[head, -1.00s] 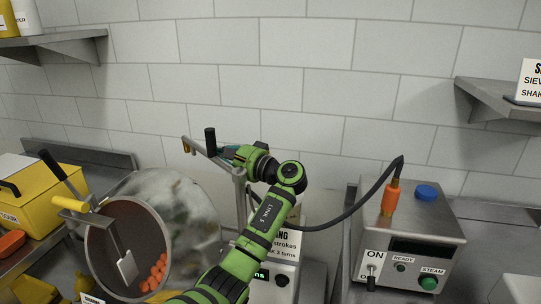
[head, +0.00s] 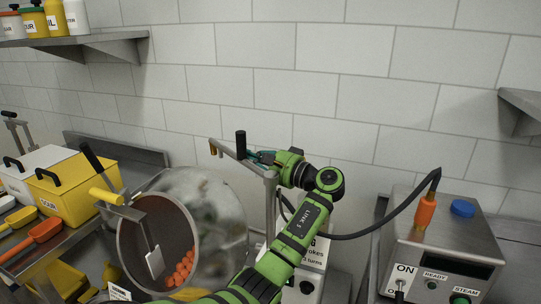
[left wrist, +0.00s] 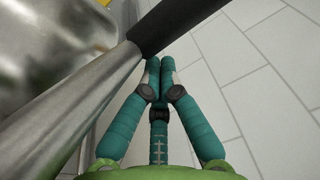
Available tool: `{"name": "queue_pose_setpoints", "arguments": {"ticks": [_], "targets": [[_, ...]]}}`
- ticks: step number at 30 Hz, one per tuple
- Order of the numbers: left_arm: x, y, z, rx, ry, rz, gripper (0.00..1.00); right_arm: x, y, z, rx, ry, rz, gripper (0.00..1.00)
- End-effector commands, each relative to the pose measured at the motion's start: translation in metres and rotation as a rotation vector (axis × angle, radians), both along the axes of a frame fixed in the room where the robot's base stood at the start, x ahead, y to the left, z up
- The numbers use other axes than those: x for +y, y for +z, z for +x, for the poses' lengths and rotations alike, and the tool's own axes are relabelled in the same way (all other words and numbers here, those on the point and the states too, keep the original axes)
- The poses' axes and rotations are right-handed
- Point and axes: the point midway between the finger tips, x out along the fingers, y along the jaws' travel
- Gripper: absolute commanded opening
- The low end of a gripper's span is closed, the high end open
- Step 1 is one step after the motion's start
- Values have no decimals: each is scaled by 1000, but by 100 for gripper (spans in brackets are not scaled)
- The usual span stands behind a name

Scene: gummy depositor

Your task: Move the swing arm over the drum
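The swing arm (head: 228,151) is a grey bar on an upright post, with a brass-coloured nozzle at its left end and an upright black handle (head: 241,143). It extends left from the post, behind and above the drum (head: 215,215). The drum is a tilted, cloudy round vessel with orange pieces inside. My left gripper (head: 259,157) is just right of the handle. In the left wrist view, my left gripper's teal fingers (left wrist: 161,68) are together with nothing seen between them. The black handle (left wrist: 170,22) passes just beyond their tips; I cannot tell whether they touch. My right gripper is out of view.
A yellow bin (head: 75,190) and scoops stand at left. A steam box (head: 445,240) with a black hose stands at right; the hose runs behind my left arm. A tiled wall is behind.

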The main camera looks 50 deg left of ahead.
Motion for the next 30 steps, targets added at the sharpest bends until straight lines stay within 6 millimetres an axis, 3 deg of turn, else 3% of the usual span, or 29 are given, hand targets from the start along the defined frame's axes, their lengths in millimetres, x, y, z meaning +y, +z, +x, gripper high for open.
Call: {"name": "queue_pose_setpoints", "arguments": {"ticks": [9, 15, 22, 30], "targets": [[-66, -3, 21, 0, -4, -2, 0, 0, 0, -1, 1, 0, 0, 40], [-91, -5, 28, 0, -3, -2, 0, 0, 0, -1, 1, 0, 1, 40], [-97, -4, 32, -29, -2, -1, 0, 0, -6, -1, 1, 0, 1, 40], [-87, 17, 56, -325, -33, 3, 0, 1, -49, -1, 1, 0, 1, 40]]}}
